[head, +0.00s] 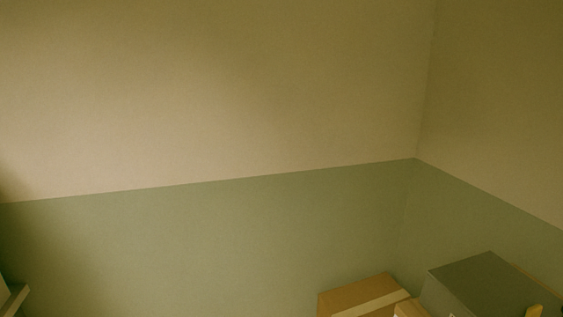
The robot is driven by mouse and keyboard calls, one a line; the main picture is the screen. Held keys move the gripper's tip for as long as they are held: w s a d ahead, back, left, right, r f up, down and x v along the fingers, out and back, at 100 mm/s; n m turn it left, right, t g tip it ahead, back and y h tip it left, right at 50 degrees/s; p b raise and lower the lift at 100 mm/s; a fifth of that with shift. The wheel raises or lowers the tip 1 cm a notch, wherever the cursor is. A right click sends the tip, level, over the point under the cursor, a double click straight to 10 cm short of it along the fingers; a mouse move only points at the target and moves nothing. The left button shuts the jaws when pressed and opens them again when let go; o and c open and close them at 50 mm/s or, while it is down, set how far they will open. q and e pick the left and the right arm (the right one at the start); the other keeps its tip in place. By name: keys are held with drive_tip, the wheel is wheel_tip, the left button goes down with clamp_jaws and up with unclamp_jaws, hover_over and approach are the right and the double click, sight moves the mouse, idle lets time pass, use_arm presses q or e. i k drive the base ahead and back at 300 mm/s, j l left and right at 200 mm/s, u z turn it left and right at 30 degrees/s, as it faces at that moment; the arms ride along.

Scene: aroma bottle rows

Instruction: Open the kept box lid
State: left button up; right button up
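The head view shows mostly wall, with a few boxes at the bottom right. A brown cardboard box (355,294) with a pale tape strip is cut off by the bottom edge. A box with a dark grey-green top (485,284) stands to its right, and its top looks closed. I cannot tell whether either is the kept box. Neither of my grippers is in view.
A small tan piece (410,308) shows between the two boxes, and a yellowish piece (534,311) shows at the bottom right. A pale object (14,300) is cut off at the lower left. Two-tone walls meet in a corner behind the boxes.

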sight(486, 284)
drive_tip(key=i+j+z, duration=0.1)
drive_tip(key=z, duration=0.3)
drive_tip(key=j+z, duration=0.4)
